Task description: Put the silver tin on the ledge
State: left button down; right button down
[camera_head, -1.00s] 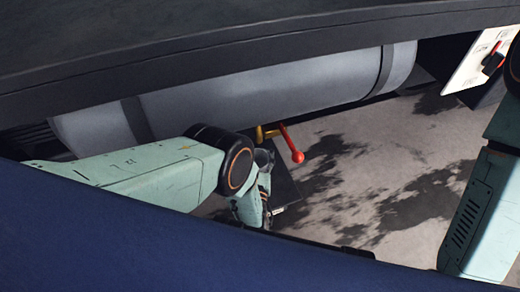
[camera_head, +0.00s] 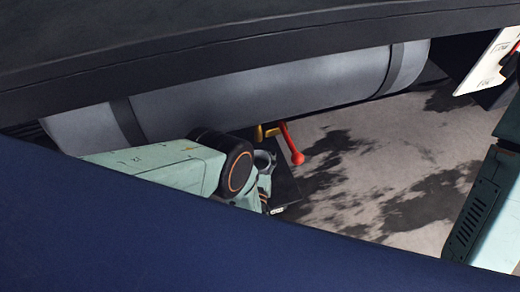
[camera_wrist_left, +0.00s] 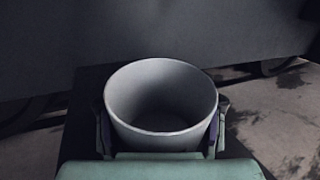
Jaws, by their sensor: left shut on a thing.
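The silver tin (camera_wrist_left: 160,90) is a plain grey, open-topped round cup that looks empty, seen from above in the left wrist view. My left gripper (camera_wrist_left: 160,128) is shut on it, with a finger on either side. No surface shows clearly as the ledge. My right gripper is not in view.
A long grey cylindrical tank (camera_head: 250,95) lies under a dark overhang (camera_head: 250,60). A yellow fitting and a red-knobbed lever (camera_head: 292,148) stick out below it, close to my left wrist. A white panel (camera_head: 485,65) is at upper right. Open shadowed ground (camera_head: 390,160) lies right of the lever.

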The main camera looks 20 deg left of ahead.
pick_arm(q)
jog(key=shift+w+a+f, duration=0.1)
jog(key=shift+w+f, duration=0.15)
jog(key=shift+f, duration=0.3)
jog(key=c, duration=1.1)
grip_release()
jog(key=shift+s+r, duration=0.15)
jog(key=o, duration=0.7)
